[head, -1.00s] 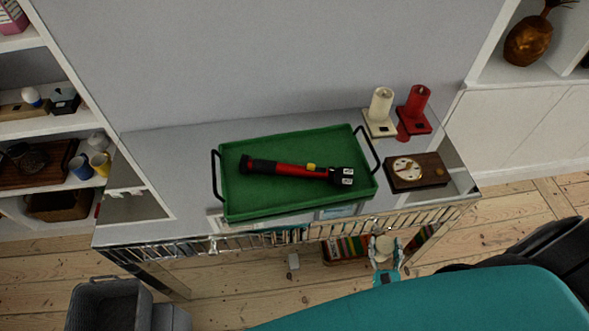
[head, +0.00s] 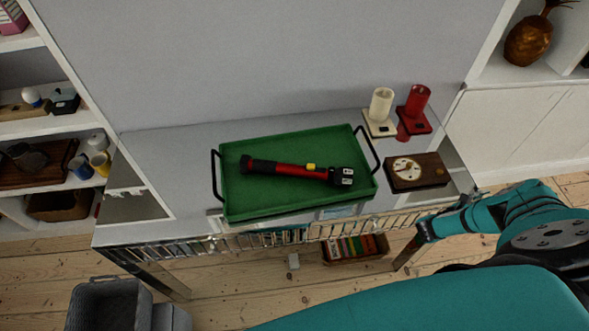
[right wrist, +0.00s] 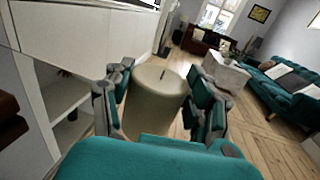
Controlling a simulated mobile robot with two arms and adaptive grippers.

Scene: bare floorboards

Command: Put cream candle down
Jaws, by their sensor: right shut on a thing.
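My right gripper (right wrist: 160,92) is shut on a thick cream candle (right wrist: 157,98). The candle is upright between the two fingers, its dark wick on top. In the head view my right gripper (head: 428,229) is by the front right edge of the glass-and-metal table (head: 165,160); I cannot make out the candle there. My left gripper is not in view.
A green tray (head: 240,207) with a red and black flashlight (head: 295,170) fills the table's middle. A wooden block with a dial (head: 417,171) lies to its right. The tabletop's left part is clear. A box of books (head: 355,249) and a grey bin (head: 108,305) are on the floor.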

